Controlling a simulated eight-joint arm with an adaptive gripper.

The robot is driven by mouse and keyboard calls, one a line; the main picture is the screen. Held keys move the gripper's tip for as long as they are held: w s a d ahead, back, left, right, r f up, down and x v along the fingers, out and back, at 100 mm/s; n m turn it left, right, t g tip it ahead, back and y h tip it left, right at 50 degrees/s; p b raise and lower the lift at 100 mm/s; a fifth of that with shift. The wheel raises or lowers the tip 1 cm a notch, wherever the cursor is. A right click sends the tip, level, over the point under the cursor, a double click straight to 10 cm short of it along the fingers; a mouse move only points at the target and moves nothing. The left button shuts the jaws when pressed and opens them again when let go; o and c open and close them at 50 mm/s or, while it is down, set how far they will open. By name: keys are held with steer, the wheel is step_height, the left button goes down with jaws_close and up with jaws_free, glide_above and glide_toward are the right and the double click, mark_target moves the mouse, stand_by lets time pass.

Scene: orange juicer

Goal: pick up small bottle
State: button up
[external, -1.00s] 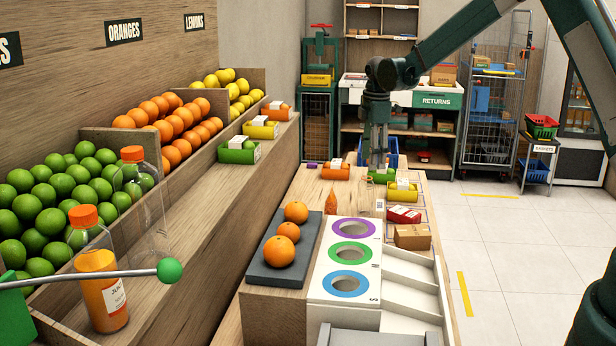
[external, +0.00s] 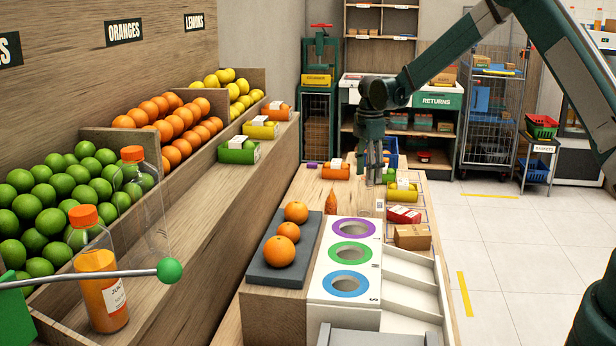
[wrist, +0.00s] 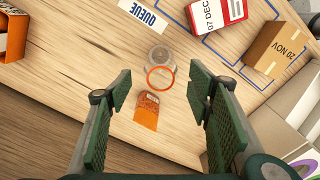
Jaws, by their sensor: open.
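A small clear bottle (wrist: 161,56) shows from above in the wrist view, a round see-through shape with an orange ring at its near end. My gripper (wrist: 160,92) is open and empty, with one green finger on each side of the picture and the bottle between and just beyond the tips. In the external view my gripper (external: 373,180) hangs pointing down over the far part of the table. The bottle is too faint to make out surely there.
An orange piece (wrist: 147,111) lies close to the bottle, and a "QUEUE" label (wrist: 145,14) is beyond it. A red-and-white box (wrist: 215,14) and a cardboard box (wrist: 274,49) are to the right. Bare wood (wrist: 60,75) is to the left.

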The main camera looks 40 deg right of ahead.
mark_target(366, 192)
steer(key=shift+f, duration=1.1)
steer(key=shift+f+p, duration=0.5)
steer(key=shift+f, duration=2.1)
steer(key=shift+c, duration=0.5)
steer(key=c, duration=0.8)
